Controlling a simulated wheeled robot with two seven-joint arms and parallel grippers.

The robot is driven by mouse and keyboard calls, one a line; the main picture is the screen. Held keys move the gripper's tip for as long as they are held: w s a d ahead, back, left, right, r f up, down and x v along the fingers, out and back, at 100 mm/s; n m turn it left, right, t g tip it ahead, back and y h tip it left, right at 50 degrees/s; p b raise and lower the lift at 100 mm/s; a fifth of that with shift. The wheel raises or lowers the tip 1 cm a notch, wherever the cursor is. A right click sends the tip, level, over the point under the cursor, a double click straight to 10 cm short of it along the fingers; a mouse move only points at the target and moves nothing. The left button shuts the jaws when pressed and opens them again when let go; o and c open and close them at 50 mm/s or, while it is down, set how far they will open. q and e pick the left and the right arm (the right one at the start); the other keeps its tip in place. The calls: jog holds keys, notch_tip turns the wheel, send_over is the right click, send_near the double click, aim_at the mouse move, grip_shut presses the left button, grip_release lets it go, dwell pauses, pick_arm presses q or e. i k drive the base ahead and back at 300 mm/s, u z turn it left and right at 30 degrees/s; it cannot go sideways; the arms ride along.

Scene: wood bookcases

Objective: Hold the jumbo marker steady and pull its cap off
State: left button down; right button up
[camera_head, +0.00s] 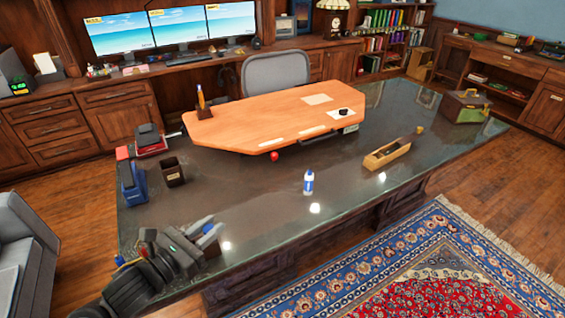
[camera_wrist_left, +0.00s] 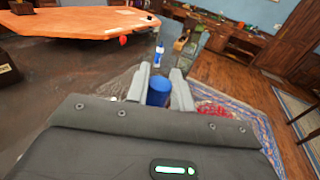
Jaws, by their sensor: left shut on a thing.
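My left gripper (camera_head: 210,234) is at the near left edge of the dark glossy desk. In the left wrist view its two grey fingers (camera_wrist_left: 158,88) are shut on a thick blue cylinder, which looks like the jumbo marker (camera_wrist_left: 158,93). Only its blue end shows between the fingers. I cannot tell whether this is the cap or the body. In the head view the fingers mostly hide it. My right gripper is not in view.
A blue-and-white bottle (camera_head: 308,183) stands near the desk's front edge. A wooden tray (camera_head: 388,155) lies right of it. A red ball (camera_head: 274,156) sits by the raised orange desktop (camera_head: 255,117). A dark cup (camera_head: 172,172) stands at left. The glossy desk (camera_head: 245,192) is clear between.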

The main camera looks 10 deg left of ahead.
aim_at(309, 175)
jog(key=z, duration=0.65)
jog(key=k, duration=0.9)
jog(key=z, duration=1.05)
jog(key=k, duration=0.4)
jog(key=z, duration=0.35)
jog(key=i, duration=1.65)
jog(key=u, duration=0.45)
jog(key=i, duration=1.65)
jog(key=u, duration=1.75)
jog(key=i, duration=1.1)
jog(key=u, duration=1)
